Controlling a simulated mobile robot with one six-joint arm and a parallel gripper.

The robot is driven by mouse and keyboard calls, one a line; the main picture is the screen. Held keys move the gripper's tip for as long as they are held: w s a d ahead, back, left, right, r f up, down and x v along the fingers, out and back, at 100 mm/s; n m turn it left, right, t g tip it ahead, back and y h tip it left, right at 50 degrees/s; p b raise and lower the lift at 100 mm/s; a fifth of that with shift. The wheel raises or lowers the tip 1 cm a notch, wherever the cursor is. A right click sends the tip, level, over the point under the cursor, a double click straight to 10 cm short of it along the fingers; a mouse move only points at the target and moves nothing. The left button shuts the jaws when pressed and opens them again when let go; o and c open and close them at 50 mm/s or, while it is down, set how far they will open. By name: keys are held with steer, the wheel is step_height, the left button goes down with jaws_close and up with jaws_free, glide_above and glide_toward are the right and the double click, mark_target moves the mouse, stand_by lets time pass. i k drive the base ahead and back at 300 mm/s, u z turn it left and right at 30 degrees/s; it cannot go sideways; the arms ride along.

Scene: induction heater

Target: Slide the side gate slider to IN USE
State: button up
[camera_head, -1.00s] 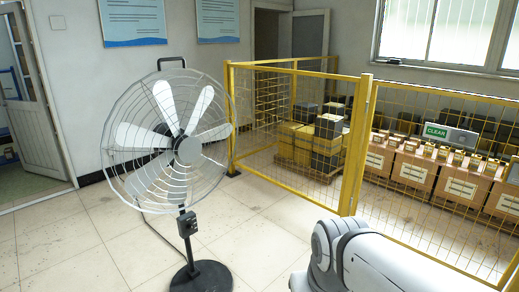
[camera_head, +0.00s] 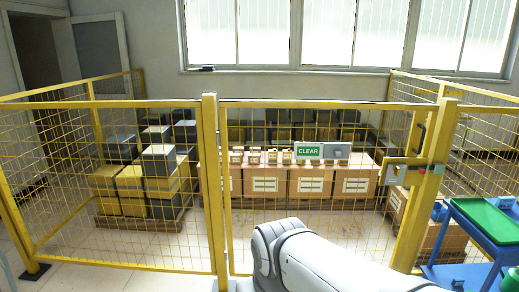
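A small sign with a green CLEAR panel (camera_head: 308,152) shows at the middle of the yellow mesh gate (camera_head: 325,104). A grey plate (camera_head: 336,151) covers its right part, and I take this to be the slider. No IN USE text shows. I cannot tell for sure whether the sign is on the mesh or behind it. My white arm link rises at the bottom centre, below the sign and apart from it in the picture. My gripper is out of view.
A latch box (camera_head: 405,170) sits at the gate's right post. A blue cart (camera_head: 483,238) with a green tray (camera_head: 489,220) stands at the right. Cartons (camera_head: 265,181) and stacked yellow and grey blocks (camera_head: 130,186) are behind the fence. Bare floor shows at lower left.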

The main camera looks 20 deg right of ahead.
mark_target(330, 151)
steer(key=z, duration=0.35)
steer(key=i, duration=1.1)
steer(key=z, duration=0.4)
steer(key=k, duration=0.95)
steer(key=z, duration=0.15)
steer(key=i, duration=0.95)
steer(key=u, duration=0.05)
